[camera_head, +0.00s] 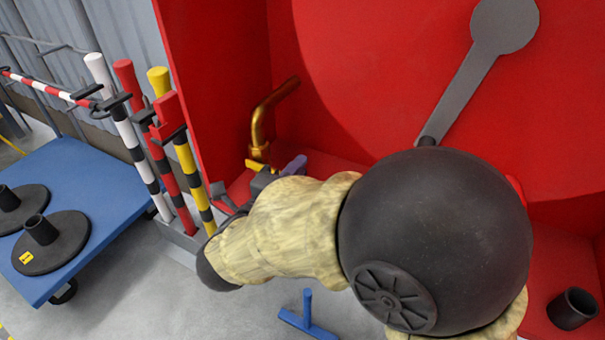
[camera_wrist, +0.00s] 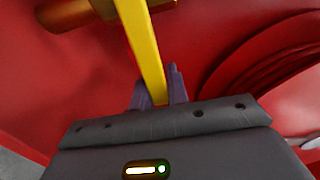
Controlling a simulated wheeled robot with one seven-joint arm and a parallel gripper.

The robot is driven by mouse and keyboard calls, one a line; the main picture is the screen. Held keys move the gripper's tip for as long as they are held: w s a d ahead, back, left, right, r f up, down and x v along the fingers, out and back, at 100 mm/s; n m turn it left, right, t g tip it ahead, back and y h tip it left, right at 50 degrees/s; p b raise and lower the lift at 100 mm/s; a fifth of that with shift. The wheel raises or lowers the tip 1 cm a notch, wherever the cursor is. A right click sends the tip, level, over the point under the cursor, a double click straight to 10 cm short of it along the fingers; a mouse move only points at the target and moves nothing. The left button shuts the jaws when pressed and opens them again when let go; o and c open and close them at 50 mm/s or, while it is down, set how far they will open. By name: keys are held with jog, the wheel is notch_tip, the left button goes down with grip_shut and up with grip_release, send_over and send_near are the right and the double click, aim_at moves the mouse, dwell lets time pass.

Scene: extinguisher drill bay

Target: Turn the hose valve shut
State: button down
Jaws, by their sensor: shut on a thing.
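The hose valve has a brass pipe (camera_head: 266,112) with a bend, standing inside a red cabinet. Its yellow lever (camera_wrist: 143,40) runs down from the brass body (camera_wrist: 68,14) in the wrist view, close to upright in that picture. In the head view only a small yellow bit of the lever (camera_head: 254,164) shows. My gripper (camera_wrist: 157,88) has purple fingers, one on each side of the lever's lower end, and is shut on it. In the head view my gripper (camera_head: 293,165) is at the lever, mostly hidden behind my own wrist and arm. The valve's lower part is hidden there.
The red cabinet (camera_head: 215,75) walls stand close at left and behind. A grey bar with a round end (camera_head: 505,25) hangs at upper right. Striped posts (camera_head: 125,125) and a blue cart (camera_head: 75,205) stand left. A blue T-shaped piece (camera_head: 307,315) is below.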

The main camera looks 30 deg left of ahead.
jog(key=shift+s+a+r, duration=0.1)
jog(key=c, duration=1.4)
grip_release()
jog(key=shift+o, duration=0.2)
jog(key=s+d+p, duration=0.1)
jog(key=s+p, duration=0.3)
jog(key=s, duration=1.3)
jog(key=shift+s+d, duration=0.15)
jog(key=shift+s, duration=0.05)
notch_tip(320, 180, up, 10)
jog(key=p, duration=1)
